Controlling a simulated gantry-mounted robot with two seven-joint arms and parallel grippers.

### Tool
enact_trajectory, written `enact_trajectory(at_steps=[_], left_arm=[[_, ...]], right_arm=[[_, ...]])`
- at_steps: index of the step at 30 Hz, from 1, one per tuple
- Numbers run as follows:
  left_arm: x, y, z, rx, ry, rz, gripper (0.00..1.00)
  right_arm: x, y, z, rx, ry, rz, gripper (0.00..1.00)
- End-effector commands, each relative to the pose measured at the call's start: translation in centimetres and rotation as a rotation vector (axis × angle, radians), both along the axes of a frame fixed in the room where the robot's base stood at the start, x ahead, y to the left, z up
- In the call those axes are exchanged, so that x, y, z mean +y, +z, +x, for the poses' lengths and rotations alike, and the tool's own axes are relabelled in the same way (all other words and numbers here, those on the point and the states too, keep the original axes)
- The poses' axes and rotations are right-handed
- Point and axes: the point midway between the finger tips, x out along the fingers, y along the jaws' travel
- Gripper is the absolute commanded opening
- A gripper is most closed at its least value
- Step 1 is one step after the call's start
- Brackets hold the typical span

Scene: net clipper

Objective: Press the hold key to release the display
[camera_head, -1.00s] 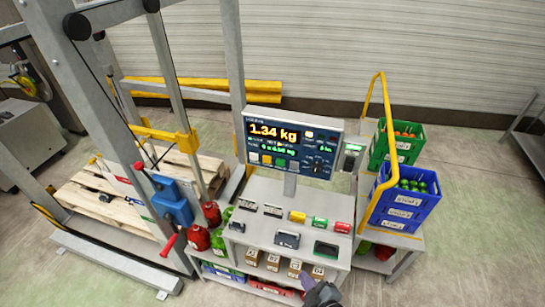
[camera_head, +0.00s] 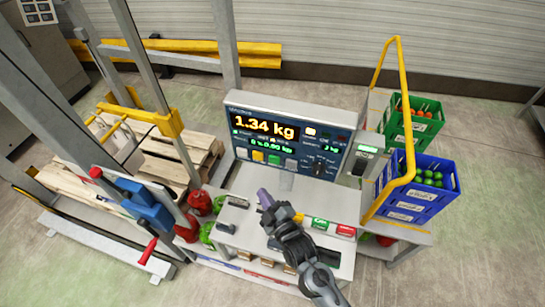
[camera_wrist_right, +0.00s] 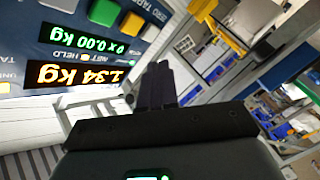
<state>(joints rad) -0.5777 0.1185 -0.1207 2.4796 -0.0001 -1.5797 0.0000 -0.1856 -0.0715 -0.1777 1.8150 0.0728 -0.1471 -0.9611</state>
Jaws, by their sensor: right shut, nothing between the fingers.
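I cannot read which is hold. In the right wrist view the panel is upside down, with an orange-yellow key (camera_wrist_right: 132,23), a green key (camera_wrist_right: 103,12) and a lit lamp beside "HELD" (camera_wrist_right: 85,58). My right gripper (camera_head: 264,197) is shut and empty, below and apart from the keys. It also shows in the wrist view (camera_wrist_right: 158,85).
A white bench (camera_head: 330,198) with small coloured blocks stands under the display. A blue crate (camera_head: 412,205), a green crate (camera_head: 405,130) and a yellow rail (camera_head: 408,110) stand right.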

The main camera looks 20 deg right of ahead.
Motion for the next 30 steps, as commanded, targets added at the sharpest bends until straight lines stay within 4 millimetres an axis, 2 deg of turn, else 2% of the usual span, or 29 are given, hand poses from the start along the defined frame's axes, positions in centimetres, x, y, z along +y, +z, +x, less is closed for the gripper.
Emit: enact_trajectory(at_steps=[17,23,30], left_arm=[[0.2,-0.4,-0.1,0.003,-0.002,0.006,0.43],[0.0,-1.1,-0.1,0.002,0.003,-0.003,0.43],[-0.1,-2.4,-0.1,0.002,0.005,-0.005,0.43]], right_arm=[[-0.2,0.4,0.6,-0.011,0.0,-0.001,0.0],[-1.2,0.2,1.8,-0.012,-0.001,-0.001,0.0],[-3.1,0.2,4.0,-0.013,-0.002,-0.001,0.0]])
